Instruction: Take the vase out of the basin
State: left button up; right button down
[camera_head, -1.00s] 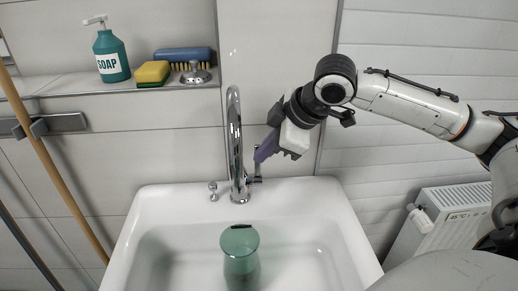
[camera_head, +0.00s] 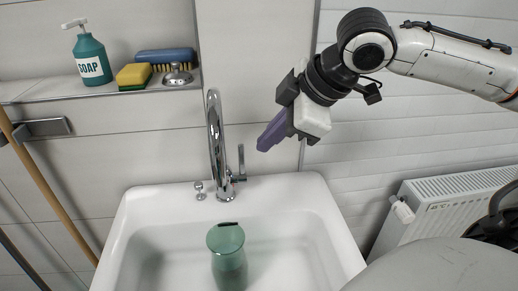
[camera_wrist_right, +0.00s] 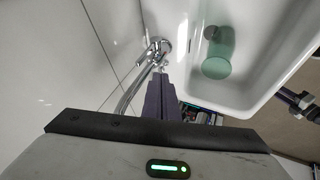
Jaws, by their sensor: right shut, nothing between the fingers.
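A translucent green vase (camera_head: 228,256) stands in the white basin (camera_head: 141,208), near its middle. In the right wrist view the vase (camera_wrist_right: 217,60) shows inside the basin (camera_wrist_right: 262,92), near the upper right. My right gripper (camera_head: 263,147), with purple fingers, is above the basin's back right rim, to the right of the tap. It is shut and empty, apart from the vase. In the right wrist view its fingers (camera_wrist_right: 161,95) are together. The vase's lower end is cut off by the picture's edge in the head view.
A chrome tap (camera_head: 215,150) with a side lever (camera_head: 241,163) rises from the basin's back rim. A soap bottle (camera_head: 91,57), a sponge (camera_head: 133,77) and a brush (camera_head: 166,58) are on a wall ledge. A radiator (camera_head: 447,208) is at right. A wooden pole leans at left.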

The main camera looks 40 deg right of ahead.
aim_at(229, 260)
jog(key=k, duration=1.5)
